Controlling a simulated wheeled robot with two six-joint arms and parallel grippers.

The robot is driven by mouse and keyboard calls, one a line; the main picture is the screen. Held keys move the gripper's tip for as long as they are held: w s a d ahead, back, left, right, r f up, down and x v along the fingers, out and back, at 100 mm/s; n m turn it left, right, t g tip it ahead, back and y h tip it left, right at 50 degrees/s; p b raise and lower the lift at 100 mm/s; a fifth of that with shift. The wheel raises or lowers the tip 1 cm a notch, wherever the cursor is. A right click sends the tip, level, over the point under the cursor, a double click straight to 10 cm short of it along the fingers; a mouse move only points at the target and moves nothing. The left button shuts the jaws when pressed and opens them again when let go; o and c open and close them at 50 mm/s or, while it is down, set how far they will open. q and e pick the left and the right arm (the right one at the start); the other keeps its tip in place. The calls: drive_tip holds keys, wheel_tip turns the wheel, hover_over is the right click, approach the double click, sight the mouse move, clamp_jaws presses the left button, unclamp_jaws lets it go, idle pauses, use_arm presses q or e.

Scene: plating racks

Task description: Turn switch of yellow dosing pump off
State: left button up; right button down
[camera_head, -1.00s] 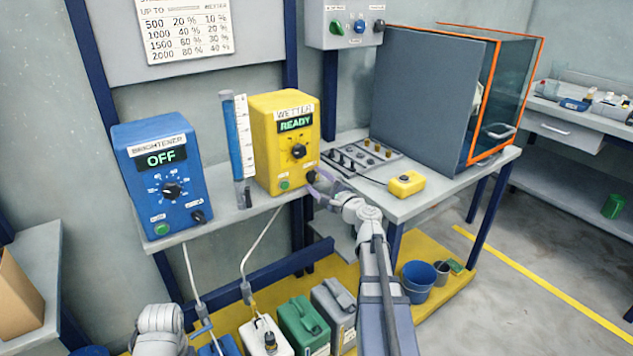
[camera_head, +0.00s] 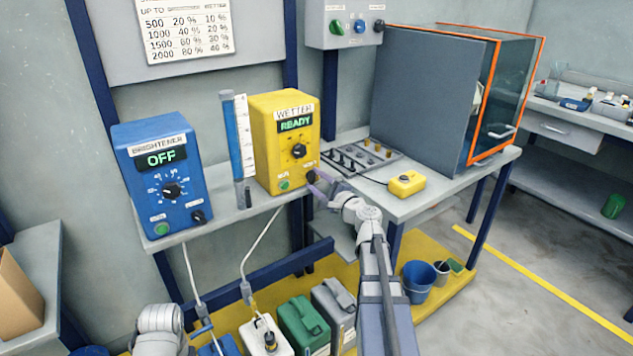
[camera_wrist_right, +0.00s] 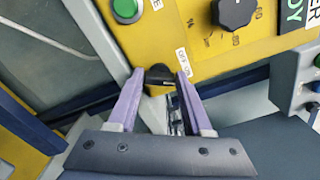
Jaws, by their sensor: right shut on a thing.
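The yellow dosing pump (camera_head: 262,145), labelled WETTER, stands on the wall shelf, and its display (camera_head: 296,124) reads READY. A round black dial (camera_head: 299,151) and a green button (camera_head: 284,184) are on its front. Its small black switch (camera_head: 311,176) sits at the lower right of the front. My right gripper (camera_head: 316,188) is at this switch. In the right wrist view, its two purple fingers are on either side of the black switch (camera_wrist_right: 160,76), shut on it. My left gripper is out of view.
A blue pump (camera_head: 150,185) labelled BRIGHTENER reads OFF, left of the yellow one. A measuring tube (camera_head: 229,140) stands between them. To the right, a table holds a yellow box (camera_head: 406,184) and a rack of small parts (camera_head: 365,155). Canisters (camera_head: 303,325) stand below.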

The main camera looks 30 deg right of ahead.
drive_tip(key=n, duration=0.6)
drive_tip(key=shift+f, duration=0.2)
drive_tip(key=n, duration=0.6)
drive_tip(key=shift+f+n, duration=0.15)
drive_tip(key=shift+n, duration=0.15)
drive_tip(key=shift+b, duration=0.3)
drive_tip(key=c, duration=0.6)
unclamp_jaws()
drive_tip(key=shift+s, duration=0.1)
drive_tip(key=s, duration=0.7)
drive_tip(key=shift+s+d, duration=0.3)
drive_tip(key=shift+s, duration=0.05)
